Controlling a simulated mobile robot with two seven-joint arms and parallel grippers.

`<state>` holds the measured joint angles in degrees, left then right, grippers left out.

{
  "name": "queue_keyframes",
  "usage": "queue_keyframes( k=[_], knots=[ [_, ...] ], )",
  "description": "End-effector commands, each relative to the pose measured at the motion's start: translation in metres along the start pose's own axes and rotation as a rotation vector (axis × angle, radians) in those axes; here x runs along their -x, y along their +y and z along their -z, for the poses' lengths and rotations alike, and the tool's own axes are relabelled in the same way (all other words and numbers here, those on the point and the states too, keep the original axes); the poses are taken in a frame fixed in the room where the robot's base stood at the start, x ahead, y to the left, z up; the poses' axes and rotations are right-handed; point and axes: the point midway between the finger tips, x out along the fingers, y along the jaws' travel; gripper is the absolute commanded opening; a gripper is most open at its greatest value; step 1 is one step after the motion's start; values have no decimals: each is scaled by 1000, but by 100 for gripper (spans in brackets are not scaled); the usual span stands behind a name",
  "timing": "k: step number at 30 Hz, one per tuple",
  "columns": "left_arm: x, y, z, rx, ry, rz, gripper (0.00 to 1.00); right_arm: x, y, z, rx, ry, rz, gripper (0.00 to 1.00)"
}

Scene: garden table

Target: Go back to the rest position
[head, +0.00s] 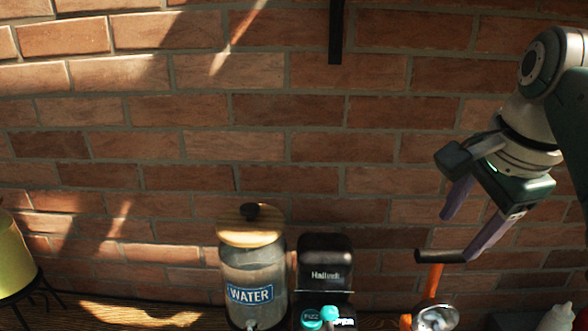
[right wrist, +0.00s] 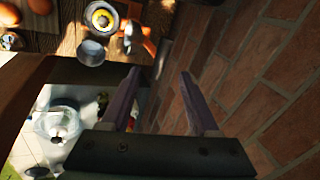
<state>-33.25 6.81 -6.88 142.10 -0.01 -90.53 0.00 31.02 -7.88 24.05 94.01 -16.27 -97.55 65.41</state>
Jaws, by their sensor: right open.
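My right gripper (head: 468,228) is open at the right of the head view, with its two purple fingers pointing down and left. Its fingers also show apart in the right wrist view (right wrist: 160,73), with nothing clearly held between them. Just below the fingertips is the dark handle (head: 436,257) of an orange press (head: 433,283). In the head view one fingertip overlaps the handle's end; I cannot tell whether they touch. The orange press also shows beyond the fingers in the right wrist view (right wrist: 138,36). My left gripper is out of view.
A water dispenser (head: 248,272) with a wooden lid and a black machine (head: 325,262) with teal-topped items stand along the brick wall (head: 330,120). A yellow pot (head: 10,255) is at far left, a pale bottle (head: 557,318) at lower right. Space above the table is clear.

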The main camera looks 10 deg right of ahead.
Motion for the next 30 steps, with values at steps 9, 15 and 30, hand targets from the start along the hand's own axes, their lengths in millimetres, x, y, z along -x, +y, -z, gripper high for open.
queue_keyframes(
  k=[9,15,30],
  knots=[
    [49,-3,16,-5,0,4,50,34,66,7,586,104,-34,61],
    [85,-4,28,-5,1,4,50,80,136,-32,1231,42,-36,61],
    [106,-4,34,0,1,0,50,135,204,-87,1760,-134,58,61]
  ],
)
